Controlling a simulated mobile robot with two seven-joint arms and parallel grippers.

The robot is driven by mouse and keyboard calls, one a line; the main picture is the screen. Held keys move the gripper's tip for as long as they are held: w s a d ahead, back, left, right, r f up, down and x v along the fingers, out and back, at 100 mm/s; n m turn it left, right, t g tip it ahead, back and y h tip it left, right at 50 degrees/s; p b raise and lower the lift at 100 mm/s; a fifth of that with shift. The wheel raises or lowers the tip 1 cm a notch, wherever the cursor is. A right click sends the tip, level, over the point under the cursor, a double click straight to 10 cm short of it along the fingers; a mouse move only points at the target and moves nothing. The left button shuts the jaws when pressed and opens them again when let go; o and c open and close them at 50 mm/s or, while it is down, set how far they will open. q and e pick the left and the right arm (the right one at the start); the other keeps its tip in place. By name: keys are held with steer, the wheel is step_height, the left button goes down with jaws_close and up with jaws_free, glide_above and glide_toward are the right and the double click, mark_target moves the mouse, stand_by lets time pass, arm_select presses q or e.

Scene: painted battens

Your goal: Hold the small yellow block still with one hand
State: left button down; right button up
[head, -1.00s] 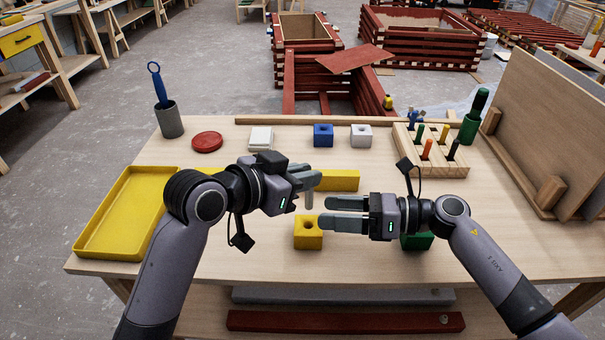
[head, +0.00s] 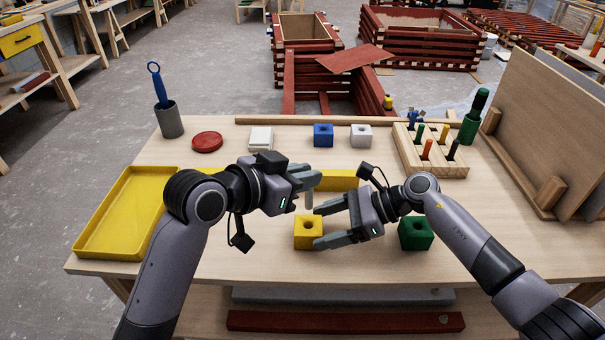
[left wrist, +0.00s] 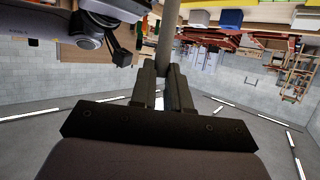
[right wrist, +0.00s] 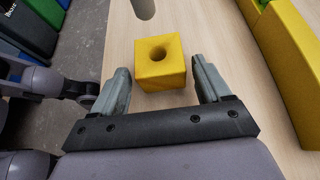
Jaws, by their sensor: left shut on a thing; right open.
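The small yellow block (head: 307,236) is a cube with a round hole in its top. It stands on the table, left of my right gripper. My right gripper (head: 318,222) is open, its fingers pointing at the block. In the right wrist view the block (right wrist: 161,62) sits ahead of and between the two open fingers, with gaps on both sides. My left gripper (head: 314,180) is shut on a grey peg (head: 309,200), held upright above and behind the block. The peg also shows in the left wrist view (left wrist: 166,40).
A yellow batten (head: 340,180) lies behind the grippers and a green block (head: 416,233) stands to the right. A yellow tray (head: 88,235) is at left. Blue (head: 323,135) and white (head: 361,136) blocks and a peg rack (head: 450,168) stand farther back.

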mark_target(314, 229)
steer(key=shift+x, duration=1.6)
steer(key=c, duration=0.6)
steer(key=shift+o, duration=0.2)
steer(key=shift+r, duration=0.1)
